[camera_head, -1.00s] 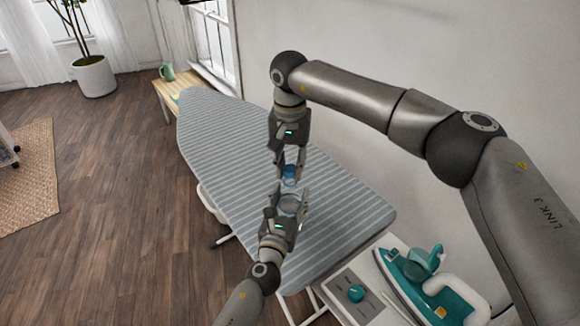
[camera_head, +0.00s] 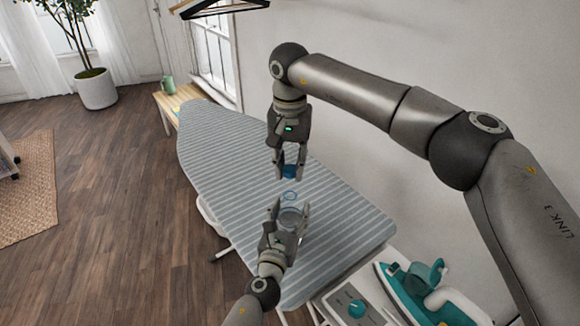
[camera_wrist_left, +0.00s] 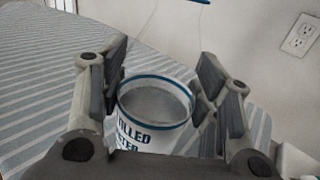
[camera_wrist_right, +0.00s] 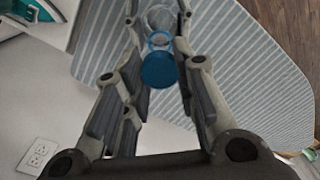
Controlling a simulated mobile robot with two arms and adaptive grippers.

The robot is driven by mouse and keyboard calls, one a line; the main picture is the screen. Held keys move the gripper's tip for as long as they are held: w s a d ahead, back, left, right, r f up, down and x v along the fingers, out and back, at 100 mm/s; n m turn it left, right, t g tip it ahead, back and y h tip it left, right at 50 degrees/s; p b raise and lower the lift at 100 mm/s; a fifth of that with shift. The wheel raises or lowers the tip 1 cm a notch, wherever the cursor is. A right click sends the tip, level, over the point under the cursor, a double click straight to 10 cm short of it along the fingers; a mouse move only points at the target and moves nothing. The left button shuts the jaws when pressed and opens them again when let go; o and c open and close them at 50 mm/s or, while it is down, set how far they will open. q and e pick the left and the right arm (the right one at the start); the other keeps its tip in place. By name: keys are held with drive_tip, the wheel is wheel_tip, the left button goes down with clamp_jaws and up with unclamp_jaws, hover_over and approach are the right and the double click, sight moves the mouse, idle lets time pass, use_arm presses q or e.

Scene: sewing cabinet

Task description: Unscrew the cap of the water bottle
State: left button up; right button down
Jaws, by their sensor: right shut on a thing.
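The water bottle (camera_head: 290,216) is clear with printed lettering, and a blue ring marks its open mouth in the left wrist view (camera_wrist_left: 155,100). My left gripper (camera_head: 290,208) has its fingers closed on both sides of the bottle, which is about upright over the ironing board. The blue cap (camera_head: 290,171) is off the bottle, between the fingertips of my right gripper (camera_head: 291,172). It also shows in the right wrist view (camera_wrist_right: 159,70), with the bottle's ring just beyond it. A gap separates cap and bottle. The bottle's lower part is hidden by my left gripper.
The striped ironing board (camera_head: 230,150) is otherwise clear. A teal iron (camera_head: 415,285) and a teal knob (camera_head: 356,308) are at lower right. A green jug (camera_head: 168,86) stands on a small wooden table behind. The wall runs along the right.

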use_arm(q)
drive_tip(key=o, duration=0.4)
